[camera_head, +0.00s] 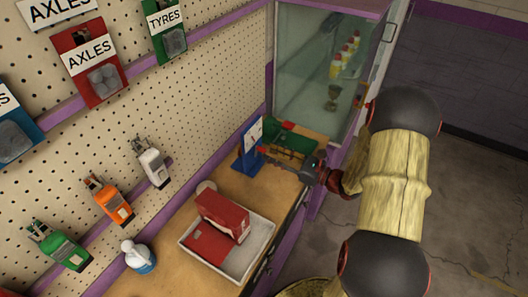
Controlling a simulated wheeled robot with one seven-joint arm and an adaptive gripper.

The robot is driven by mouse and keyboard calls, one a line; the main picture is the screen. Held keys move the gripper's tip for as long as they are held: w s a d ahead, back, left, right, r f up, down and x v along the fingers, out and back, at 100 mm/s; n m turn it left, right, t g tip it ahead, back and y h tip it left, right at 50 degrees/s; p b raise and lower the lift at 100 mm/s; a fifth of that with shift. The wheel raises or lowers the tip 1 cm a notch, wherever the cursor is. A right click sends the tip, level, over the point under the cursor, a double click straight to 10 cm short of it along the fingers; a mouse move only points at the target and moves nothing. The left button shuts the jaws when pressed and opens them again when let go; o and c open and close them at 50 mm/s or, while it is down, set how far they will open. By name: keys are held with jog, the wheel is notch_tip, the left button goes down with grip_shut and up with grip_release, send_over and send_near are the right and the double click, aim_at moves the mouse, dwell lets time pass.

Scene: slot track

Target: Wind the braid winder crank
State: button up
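A small device with a green base (292,140), which I take to be the braid winder, stands at the far end of the wooden bench. It has a thin orange-red part on it, and the crank itself is too small to make out. My gripper (299,165) reaches in from the right, close to the front of the device. The dark fingers are small and partly merge with it. I cannot tell whether they touch or hold the crank.
A blue stand with a white card (251,140) is just left of the device. A white tray (257,248) holds a red box (222,214). A white bottle (138,256) is nearer. A glass cabinet (305,62) stands behind; a pegboard wall (190,100) runs along the left.

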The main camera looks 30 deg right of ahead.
aim_at(264, 149)
jog(key=shift+x, duration=1.9)
jog(key=shift+c, duration=0.4)
jog(key=c, duration=0.7)
jog(key=shift+b, duration=0.3)
grip_shut()
